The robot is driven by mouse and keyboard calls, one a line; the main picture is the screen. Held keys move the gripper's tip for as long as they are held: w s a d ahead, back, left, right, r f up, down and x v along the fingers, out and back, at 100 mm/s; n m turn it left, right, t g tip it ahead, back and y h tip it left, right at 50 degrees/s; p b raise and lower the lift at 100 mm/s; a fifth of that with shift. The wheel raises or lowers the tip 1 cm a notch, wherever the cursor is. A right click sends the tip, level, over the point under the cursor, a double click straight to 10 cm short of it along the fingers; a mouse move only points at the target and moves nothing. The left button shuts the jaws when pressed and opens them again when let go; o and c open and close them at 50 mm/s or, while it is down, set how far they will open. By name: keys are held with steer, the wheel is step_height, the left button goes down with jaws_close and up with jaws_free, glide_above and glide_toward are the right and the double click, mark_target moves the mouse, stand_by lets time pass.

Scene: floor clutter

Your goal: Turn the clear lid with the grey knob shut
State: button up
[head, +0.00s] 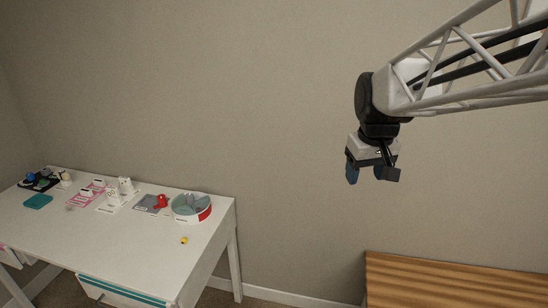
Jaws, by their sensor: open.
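A clear lid with a grey knob cannot be made out for certain. A round white and red container (191,208) with a greyish, see-through-looking top stands near the right end of the white table (120,248); its details are too small to tell whether it is open or shut. My gripper (372,175) hangs in the air at the upper right, pointing down, well to the right of the table and above it. Its blue-tipped and dark fingers are apart, with nothing between them.
On the table are a red item (161,202) on a grey mat, white figures (126,186), a pink mat (78,198), a teal item (38,201), dark items (40,181) and a small yellow thing (184,240). A wooden surface (450,284) is at lower right. The table's front is mostly clear.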

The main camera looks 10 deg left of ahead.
steer(key=w+a+f+n, duration=0.2)
steer(key=w+a+n, duration=0.1)
steer(key=w+a, duration=1)
steer(key=n+g, duration=0.2)
steer(key=n, duration=0.6)
glide_above(190, 195)
steer(key=f, duration=2.6)
steer(key=shift+s+d+f, duration=0.1)
steer(key=shift+d+f, duration=0.15)
steer(key=shift+d, duration=0.05)
steer(key=shift+s+a+f, duration=0.1)
steer(key=shift+a+f, duration=0.1)
steer(key=shift+a, duration=0.1)
steer(key=shift+f, duration=3.9)
jaws_close()
